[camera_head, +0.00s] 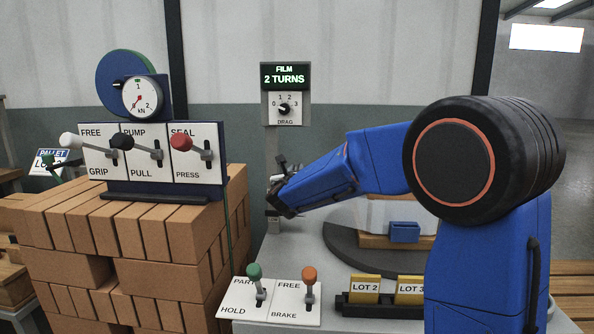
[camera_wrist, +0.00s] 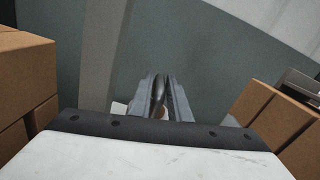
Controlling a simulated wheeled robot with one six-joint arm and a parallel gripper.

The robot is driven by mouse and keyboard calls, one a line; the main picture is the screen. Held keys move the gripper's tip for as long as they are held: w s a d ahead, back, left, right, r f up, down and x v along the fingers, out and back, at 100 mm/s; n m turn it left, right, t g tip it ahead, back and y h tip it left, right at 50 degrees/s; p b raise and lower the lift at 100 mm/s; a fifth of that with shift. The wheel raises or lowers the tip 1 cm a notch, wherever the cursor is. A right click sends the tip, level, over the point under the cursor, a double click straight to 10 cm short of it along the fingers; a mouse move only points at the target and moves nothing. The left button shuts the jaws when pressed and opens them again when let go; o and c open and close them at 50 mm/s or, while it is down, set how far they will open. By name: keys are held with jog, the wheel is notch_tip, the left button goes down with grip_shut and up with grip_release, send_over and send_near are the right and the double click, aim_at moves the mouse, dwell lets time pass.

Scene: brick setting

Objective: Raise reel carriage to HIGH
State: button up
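A grey upright post (camera_head: 272,146) stands at the centre in the head view, with a small grey block (camera_head: 272,222) low on it. I cannot tell whether that block is the reel carriage; no HIGH mark is readable. My gripper (camera_head: 277,180) is at the post, about midway up, and hides part of it. In the wrist view my gripper's fingers (camera_wrist: 164,92) are close together, with a dark rounded shape between them. Whether that shape is a held handle or part of a finger is unclear. The display (camera_head: 284,76) above reads FILM 2 TURNS.
A DRAG dial (camera_head: 284,109) sits under the display. PART/HOLD (camera_head: 254,283) and FREE/BRAKE levers (camera_head: 309,285) stand in front. A brick stack (camera_head: 120,245) bears three levers and a kN gauge (camera_head: 141,97) at left. LOT cards (camera_head: 365,288) stand in a black rack. A round turntable (camera_head: 345,250) lies behind.

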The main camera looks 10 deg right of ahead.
grip_shut()
notch_tip(320, 180, up, 12)
jog(key=shift+f, duration=0.2)
jog(key=shift+o, duration=2.4)
grip_release()
jog(key=shift+s+r, duration=0.1)
jog(key=v, duration=1.7)
jog(key=shift+s, duration=0.1)
